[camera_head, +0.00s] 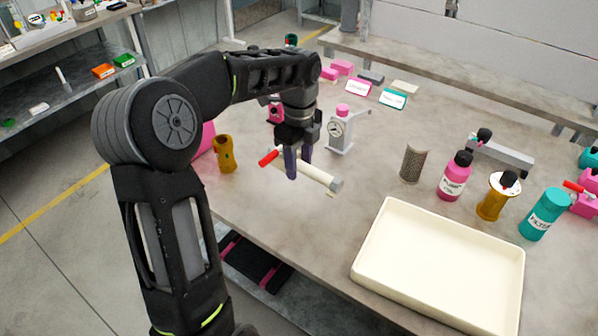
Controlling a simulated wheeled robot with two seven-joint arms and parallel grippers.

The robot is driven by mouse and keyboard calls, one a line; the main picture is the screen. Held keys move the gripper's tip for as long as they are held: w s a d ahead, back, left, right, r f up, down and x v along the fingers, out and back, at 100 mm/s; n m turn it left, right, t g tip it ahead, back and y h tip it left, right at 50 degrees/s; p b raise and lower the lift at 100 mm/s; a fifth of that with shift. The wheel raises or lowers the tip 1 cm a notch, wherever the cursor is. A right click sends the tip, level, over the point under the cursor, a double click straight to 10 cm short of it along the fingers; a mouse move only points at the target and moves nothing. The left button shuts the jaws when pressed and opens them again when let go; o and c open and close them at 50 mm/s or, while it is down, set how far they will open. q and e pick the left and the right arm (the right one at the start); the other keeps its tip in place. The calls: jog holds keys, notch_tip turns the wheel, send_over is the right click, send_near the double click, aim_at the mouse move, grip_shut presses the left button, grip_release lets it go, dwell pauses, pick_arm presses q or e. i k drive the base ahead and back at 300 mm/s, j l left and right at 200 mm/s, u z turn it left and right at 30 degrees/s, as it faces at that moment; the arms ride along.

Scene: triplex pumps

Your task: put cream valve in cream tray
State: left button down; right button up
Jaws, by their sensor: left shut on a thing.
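The cream valve (318,174) is a pale rod-like body with a red handle end at its left and a grey metal end at its right. My left gripper (297,164) points down and is shut on the valve near its red end. The valve looks held above the table, though the exact height is hard to tell. The cream tray (372,247) is a shallow empty rectangular tray at the table's front right, to the right of and nearer than the gripper. My right gripper is not in view.
A perforated grey cylinder (413,163), pink bottle (454,176), yellow container (494,199) and teal bottle (544,214) stand behind the tray. A white gauge device (341,132) stands just behind the gripper. A brown-yellow part (225,154) is at left. Table between valve and tray is clear.

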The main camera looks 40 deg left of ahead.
aim_at(436, 289)
jog(key=l, duration=1)
jog(key=k+l, duration=0.1)
jog(key=l, duration=0.9)
